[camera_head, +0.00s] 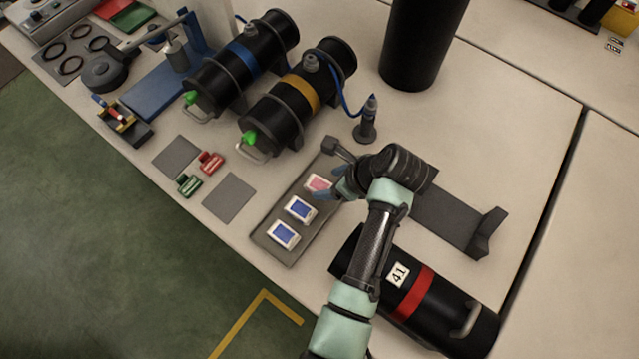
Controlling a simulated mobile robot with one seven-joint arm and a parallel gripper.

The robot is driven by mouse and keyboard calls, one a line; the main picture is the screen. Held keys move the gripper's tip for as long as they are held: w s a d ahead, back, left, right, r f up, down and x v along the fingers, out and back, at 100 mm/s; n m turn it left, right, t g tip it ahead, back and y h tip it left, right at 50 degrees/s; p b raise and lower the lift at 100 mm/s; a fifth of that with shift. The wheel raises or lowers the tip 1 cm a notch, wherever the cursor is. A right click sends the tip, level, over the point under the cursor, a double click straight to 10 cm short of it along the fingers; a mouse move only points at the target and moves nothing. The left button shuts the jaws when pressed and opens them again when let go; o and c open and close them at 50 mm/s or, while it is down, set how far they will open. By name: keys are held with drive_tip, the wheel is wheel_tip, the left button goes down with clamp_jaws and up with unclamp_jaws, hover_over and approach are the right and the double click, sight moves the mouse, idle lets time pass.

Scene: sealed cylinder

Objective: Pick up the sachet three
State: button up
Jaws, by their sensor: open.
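Three small white-edged sachets lie in a row on a grey tray (272,243). The nearest has a blue face (284,235), the middle one is also blue (299,209), and the farthest is pink (318,183). I cannot read any number on them, so I cannot tell which is sachet three. My gripper (331,184) is open over the far part of the tray, at the right side of the pink sachet. Its blue fingertips are close to that sachet and partly cover it. I cannot tell whether they touch it.
A black cylinder with a red band (411,293) lies right of the tray, partly behind my arm. Two banded black cylinders (243,61) (300,95) stand in cradles at the upper left. A blue-tipped stand (367,122) is behind my gripper. An empty grey cradle (448,222) is at right.

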sight(320, 186)
drive_tip(key=x, duration=0.3)
drive_tip(key=shift+a+f, duration=0.15)
drive_tip(key=shift+f, duration=0.25)
clamp_jaws()
